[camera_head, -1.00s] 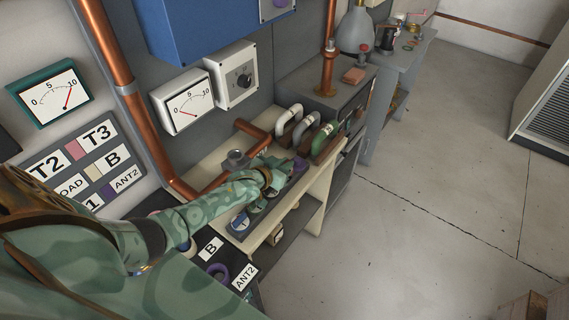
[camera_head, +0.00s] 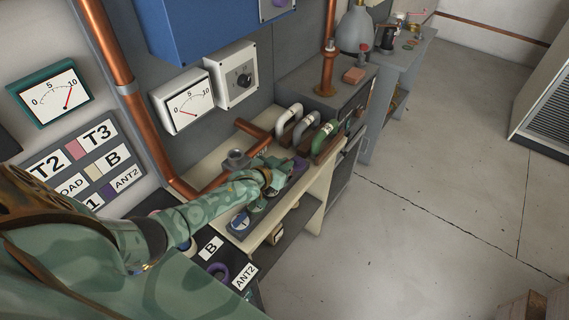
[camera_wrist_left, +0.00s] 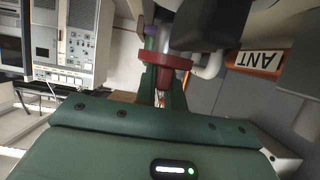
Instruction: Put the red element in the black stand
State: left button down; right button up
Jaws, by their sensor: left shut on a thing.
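My left gripper (camera_head: 278,173) reaches in over the cream bench. In the left wrist view its green fingers (camera_wrist_left: 163,78) are shut on the red element (camera_wrist_left: 166,61), a red, flanged round piece. In the head view the gripper hides the red element. I cannot pick out the black stand for sure. A dark upright piece (camera_head: 388,39) stands on the far grey table. My right gripper is not in view.
The cream bench (camera_head: 322,185) carries a copper pipe (camera_head: 216,183), curved connectors (camera_head: 290,115) and a small dark meter (camera_head: 239,222). A grey cabinet (camera_head: 318,82) stands behind. Labelled ports (camera_head: 218,270) lie in front.

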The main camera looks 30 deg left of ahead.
pick_arm(q)
jog(key=shift+f, duration=0.4)
jog(key=shift+r, duration=0.15)
jog(key=shift+r+p, duration=0.3)
jog(key=shift+r, duration=0.05)
jog(key=shift+s+d, duration=0.1)
dwell(0.5)
jog(key=shift+p, duration=0.35)
dwell(0.6)
jog(key=shift+f+b, duration=0.35)
jog(key=shift+f, duration=0.1)
jog(key=shift+r, duration=0.1)
jog(key=shift+r+p, duration=0.35)
jog(key=shift+p, duration=0.15)
